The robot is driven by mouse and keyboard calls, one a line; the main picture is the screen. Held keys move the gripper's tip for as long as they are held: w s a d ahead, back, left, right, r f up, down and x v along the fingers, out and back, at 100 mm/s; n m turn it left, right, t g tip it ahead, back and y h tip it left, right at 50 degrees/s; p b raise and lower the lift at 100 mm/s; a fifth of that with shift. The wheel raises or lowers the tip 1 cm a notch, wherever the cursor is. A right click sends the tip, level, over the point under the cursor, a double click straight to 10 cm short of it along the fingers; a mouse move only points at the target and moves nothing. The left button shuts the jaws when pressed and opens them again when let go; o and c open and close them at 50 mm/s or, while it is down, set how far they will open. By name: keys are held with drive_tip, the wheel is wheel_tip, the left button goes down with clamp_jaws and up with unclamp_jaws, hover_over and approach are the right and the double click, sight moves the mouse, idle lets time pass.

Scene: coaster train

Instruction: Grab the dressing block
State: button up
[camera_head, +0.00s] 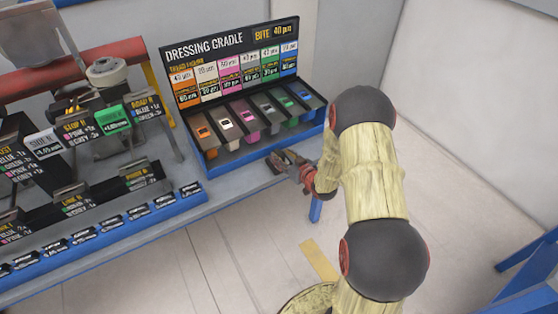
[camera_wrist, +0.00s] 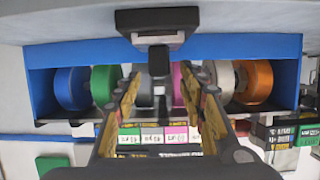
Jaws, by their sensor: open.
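The dressing cradle (camera_head: 263,141) is a blue-edged tray with a labelled dark back panel and a row of colour-marked slots. In the wrist view, the tray (camera_wrist: 285,45) holds blue, green, pink, white and orange round pieces. A dark T-shaped piece (camera_wrist: 157,20) stands at the middle, its stem crossing the tray. I cannot tell whether it is the dressing block. My gripper (camera_head: 282,160) is at the tray's front edge, right of centre. In the wrist view, its two fingers (camera_wrist: 163,85) are apart on either side of the stem; contact is unclear.
A rack (camera_head: 95,215) with dark labelled cards and a blue front edge fills the left of the bench. A grey round part on a red bar (camera_head: 108,72) stands behind it. The floor (camera_head: 235,255) in front is clear. A blue frame (camera_head: 530,290) is at lower right.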

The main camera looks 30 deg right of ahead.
sight(281, 155)
drive_tip(key=shift+w+a+f+b, duration=0.1)
drive_tip(key=shift+w+f+b, duration=0.2)
drive_tip(key=shift+w+f, duration=0.25)
drive_tip(key=shift+w+f+b, duration=0.25)
drive_tip(key=shift+w+f, duration=0.05)
drive_tip(key=shift+w, duration=0.8)
drive_tip(key=shift+c, duration=1.4)
drive_tip(key=c, duration=0.8)
drive_tip(key=shift+r, duration=0.1)
